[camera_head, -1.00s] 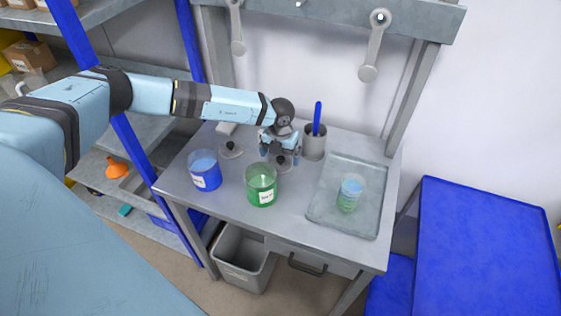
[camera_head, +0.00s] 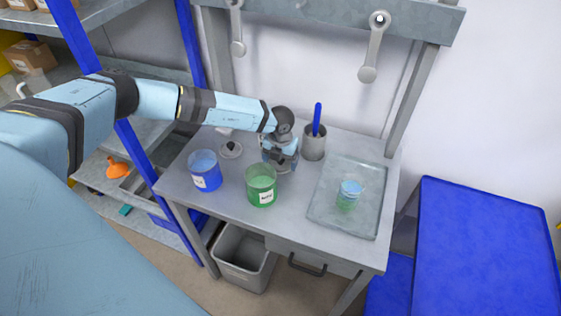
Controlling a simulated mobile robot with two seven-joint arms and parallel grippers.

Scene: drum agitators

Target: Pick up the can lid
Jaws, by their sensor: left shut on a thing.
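My left gripper (camera_head: 283,164) is over the back middle of the grey table and shut on the knob of a grey can lid (camera_head: 289,171). The gripper hides most of this lid, and I cannot tell whether it is clear of the table top. A second grey lid (camera_head: 231,151) with a dark knob lies flat on the table to the left. A blue can (camera_head: 204,171) and a green can (camera_head: 261,185), both with white labels and open tops, stand in front of the lids. My right gripper is not in view.
A grey cup (camera_head: 314,142) with a blue-handled tool (camera_head: 317,118) stands close to the right of the gripper. A grey tray (camera_head: 327,205) holds a clear beaker (camera_head: 349,194) of blue and green. A grey bin (camera_head: 243,257) is below the table (camera_head: 225,204).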

